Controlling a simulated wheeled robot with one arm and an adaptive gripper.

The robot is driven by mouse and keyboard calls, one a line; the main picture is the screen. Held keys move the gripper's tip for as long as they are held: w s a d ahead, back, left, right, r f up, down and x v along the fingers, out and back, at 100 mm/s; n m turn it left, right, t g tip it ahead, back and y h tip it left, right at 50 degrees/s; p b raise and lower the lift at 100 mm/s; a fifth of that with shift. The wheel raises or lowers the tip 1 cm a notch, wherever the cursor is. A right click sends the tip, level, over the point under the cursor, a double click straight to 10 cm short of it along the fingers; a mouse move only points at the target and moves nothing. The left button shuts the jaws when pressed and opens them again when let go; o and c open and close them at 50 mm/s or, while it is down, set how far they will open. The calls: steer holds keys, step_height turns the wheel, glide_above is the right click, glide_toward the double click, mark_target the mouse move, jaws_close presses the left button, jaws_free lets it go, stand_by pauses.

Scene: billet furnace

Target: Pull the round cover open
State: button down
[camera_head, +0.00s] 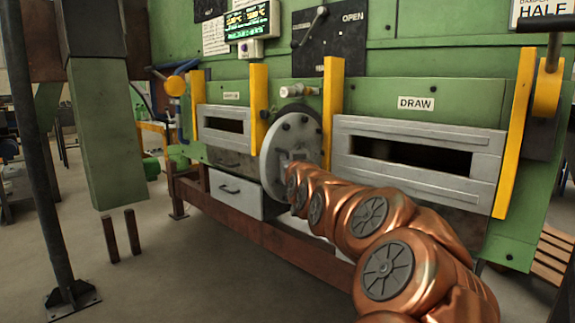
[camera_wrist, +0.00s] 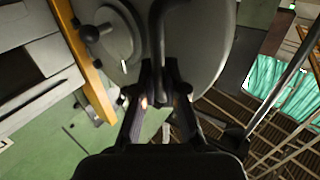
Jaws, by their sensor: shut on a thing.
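The round cover (camera_head: 272,153) is a grey metal disc on the green furnace front, between two slotted doors. My gripper (camera_wrist: 160,72) is shut on the handle. In the head view my copper-coloured arm reaches to the cover's front and hides much of the grip. I cannot tell how wide any gap behind the cover is.
The DRAW door (camera_head: 415,131) is on the right and another slotted door (camera_head: 222,121) on the left, with yellow posts (camera_head: 333,95) beside them. A grey drawer box (camera_head: 236,194) sits below. A brown frame (camera_head: 275,237) runs low along the front. Open floor lies at front left.

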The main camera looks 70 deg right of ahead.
steer(key=shift+s+d+r, duration=0.1)
steer(key=shift+s+r, duration=0.05)
steer(key=shift+r, duration=0.05)
steer(key=c, duration=1.4)
jaws_free()
steer(key=shift+o, duration=1)
steer(key=shift+f, duration=0.15)
